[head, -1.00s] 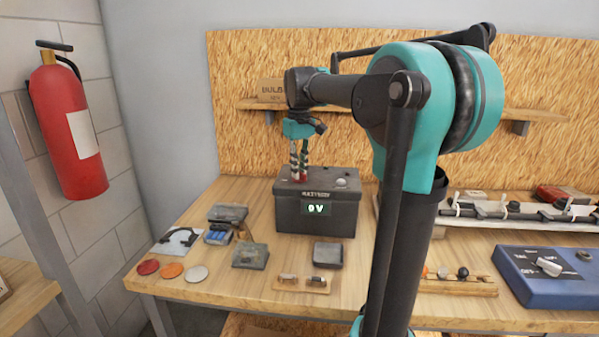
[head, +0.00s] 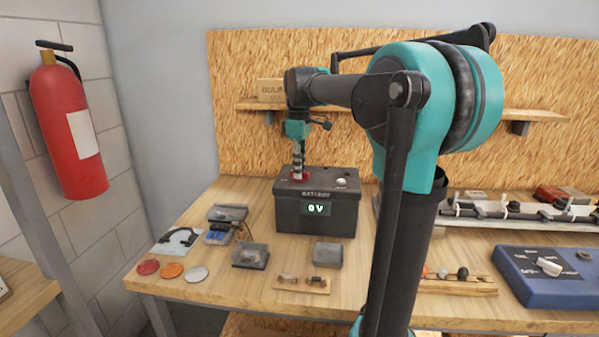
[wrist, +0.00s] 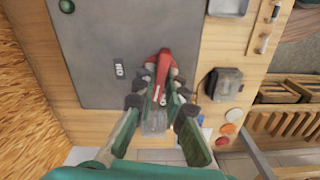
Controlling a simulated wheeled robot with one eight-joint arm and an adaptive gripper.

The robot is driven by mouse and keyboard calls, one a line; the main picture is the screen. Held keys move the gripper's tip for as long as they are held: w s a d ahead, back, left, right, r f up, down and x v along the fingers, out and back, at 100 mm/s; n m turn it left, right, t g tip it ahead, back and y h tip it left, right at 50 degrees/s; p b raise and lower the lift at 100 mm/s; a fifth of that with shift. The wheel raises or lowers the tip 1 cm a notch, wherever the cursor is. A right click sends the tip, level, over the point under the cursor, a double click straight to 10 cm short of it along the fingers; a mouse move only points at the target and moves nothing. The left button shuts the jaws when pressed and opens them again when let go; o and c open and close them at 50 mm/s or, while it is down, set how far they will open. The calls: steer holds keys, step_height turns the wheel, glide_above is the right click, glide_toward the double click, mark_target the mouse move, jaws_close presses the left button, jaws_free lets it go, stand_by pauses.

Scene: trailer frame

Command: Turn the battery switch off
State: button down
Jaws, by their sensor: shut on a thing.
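The dark grey battery box (head: 317,215) stands on the workbench, with "BATTERY" on its front and a lit display (head: 316,209) reading 0 V. A red switch handle (wrist: 163,62) is on its top near the left edge; its red base (head: 300,178) shows in the head view. A small marked label (wrist: 119,69) lies beside it in the wrist view, too small to read surely. My gripper (head: 299,171) points straight down over the switch. In the wrist view its two fingers (wrist: 160,101) are closed on either side of the red handle. The fingertips partly hide the handle.
A round terminal (head: 341,182) is on the box top to the right. Small trays and coloured discs (head: 172,270) lie in front and left. A blue panel (head: 545,275) with a knob stands at right. A shelf (head: 520,113) is behind my arm.

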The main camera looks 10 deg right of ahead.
steer(key=shift+n, duration=1.5)
steer(key=c, duration=1.5)
jaws_free()
steer(key=shift+r, duration=3)
